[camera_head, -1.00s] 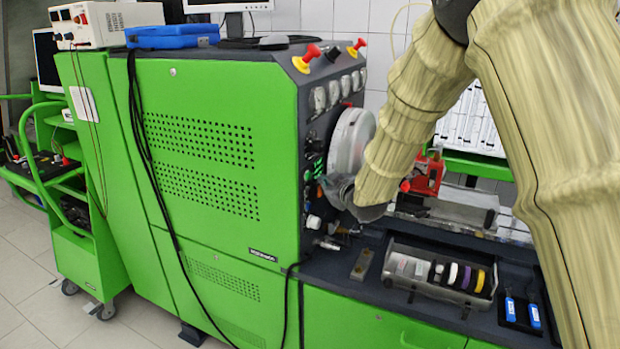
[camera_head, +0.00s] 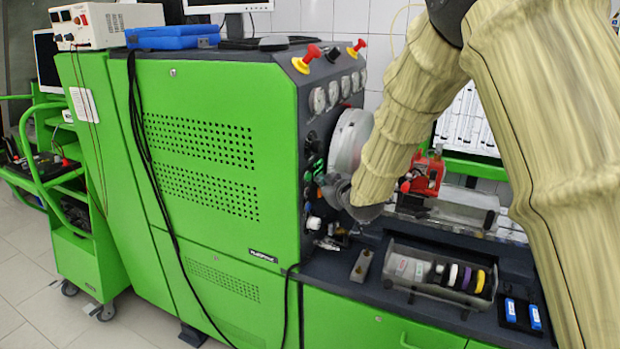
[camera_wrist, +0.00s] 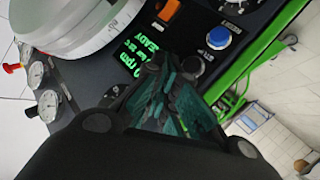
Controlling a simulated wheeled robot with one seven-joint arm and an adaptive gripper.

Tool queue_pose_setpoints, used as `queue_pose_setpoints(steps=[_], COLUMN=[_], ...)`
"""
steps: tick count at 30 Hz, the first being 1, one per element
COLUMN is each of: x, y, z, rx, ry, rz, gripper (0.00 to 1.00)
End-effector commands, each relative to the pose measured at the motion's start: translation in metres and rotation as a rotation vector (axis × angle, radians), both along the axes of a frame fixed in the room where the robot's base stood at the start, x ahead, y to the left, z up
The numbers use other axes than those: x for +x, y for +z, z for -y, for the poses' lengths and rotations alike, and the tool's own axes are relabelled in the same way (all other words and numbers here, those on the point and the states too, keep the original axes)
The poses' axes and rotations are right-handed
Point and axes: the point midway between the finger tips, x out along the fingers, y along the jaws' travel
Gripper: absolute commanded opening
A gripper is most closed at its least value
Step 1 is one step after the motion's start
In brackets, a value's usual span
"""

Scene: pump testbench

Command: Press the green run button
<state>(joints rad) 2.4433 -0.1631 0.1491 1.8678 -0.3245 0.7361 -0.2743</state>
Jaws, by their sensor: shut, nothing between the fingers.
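My gripper (camera_wrist: 168,78) is shut and empty, its dark teal-patterned fingers together in the wrist view and pointing at the dark control panel. Dark round controls show just beyond the fingertips, partly covered by them. I cannot make out the green run button; the fingers may hide it. The panel's display (camera_wrist: 140,48) shows green text, including "READY", left of the fingertips. A blue button (camera_wrist: 218,37) is up and right of them, and an orange switch (camera_wrist: 168,10) is above. In the head view, my forearm reaches to the panel's right side and the fingers cannot be made out.
The green testbench (camera_head: 210,170) bears the panel on its right side. A large silver disc (camera_wrist: 75,20) and gauges (camera_wrist: 47,104) are close left of the gripper. Red knobs (camera_head: 306,59) stand on top. A tray of coloured rings (camera_head: 440,275) lies on the bench below my arm.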

Motion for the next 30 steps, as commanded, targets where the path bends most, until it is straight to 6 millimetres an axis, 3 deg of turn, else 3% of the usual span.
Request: queue_pose_setpoints(steps=[30], x=[0.0029], y=[0.0003], z=[-0.0078], rx=[-0.001], ry=[0.000], rz=[0.000], gripper=[0.00])
